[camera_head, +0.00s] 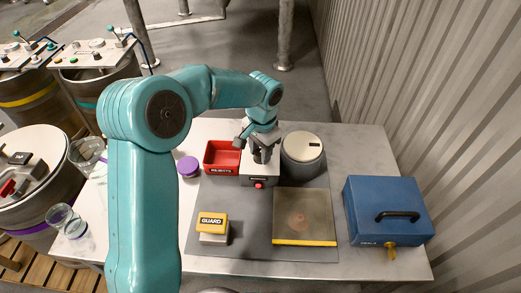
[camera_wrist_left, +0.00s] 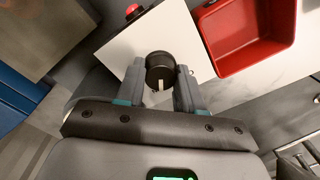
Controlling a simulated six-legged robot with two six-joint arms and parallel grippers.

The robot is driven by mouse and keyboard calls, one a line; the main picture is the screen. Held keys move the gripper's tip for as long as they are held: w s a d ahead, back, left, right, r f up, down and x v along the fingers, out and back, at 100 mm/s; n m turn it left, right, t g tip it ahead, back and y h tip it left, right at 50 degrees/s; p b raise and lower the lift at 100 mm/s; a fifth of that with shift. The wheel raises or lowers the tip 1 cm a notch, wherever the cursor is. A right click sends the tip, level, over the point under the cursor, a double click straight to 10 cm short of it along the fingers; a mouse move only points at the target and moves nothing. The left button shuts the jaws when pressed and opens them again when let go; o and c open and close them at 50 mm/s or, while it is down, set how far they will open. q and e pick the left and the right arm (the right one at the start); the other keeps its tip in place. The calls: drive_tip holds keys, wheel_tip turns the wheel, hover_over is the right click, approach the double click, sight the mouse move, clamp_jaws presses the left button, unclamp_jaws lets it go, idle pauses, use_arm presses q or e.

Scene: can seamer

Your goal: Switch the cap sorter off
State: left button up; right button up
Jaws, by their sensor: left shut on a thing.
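The cap sorter's control box (camera_head: 258,173) is a small pale box on the grey mat, with a red button (camera_head: 259,185) on its dark front. My left gripper (camera_head: 262,152) reaches down over the top of the box. In the left wrist view a round black knob (camera_wrist_left: 159,66) with a white pointer line sits on the box's white top (camera_wrist_left: 135,42). My left gripper's fingers are on either side of the knob and shut on it. In the head view the gripper hides the knob. My right gripper is in neither view.
A red rejects tray (camera_head: 222,157) is just left of the box, a grey round drum (camera_head: 302,153) just right. A yellow guard block (camera_head: 212,228), a flat plate (camera_head: 304,215) and a blue case (camera_head: 388,211) are nearer. A purple lid (camera_head: 188,166) lies left.

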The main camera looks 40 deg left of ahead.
use_arm(q)
drive_tip(key=n, duration=0.5)
drive_tip(key=shift+n+b, duration=0.4)
drive_tip(key=n, duration=0.5)
drive_tip(key=shift+w+n, duration=0.1)
drive_tip(key=shift+n, duration=0.6)
drive_tip(key=o, duration=1.1)
drive_tip(key=shift+c, duration=0.2)
wheel_tip(320, 180, up, 16)
drive_tip(key=p, duration=0.2)
drive_tip(key=shift+w+d+r, duration=0.15)
drive_tip(key=shift+w+r, duration=0.05)
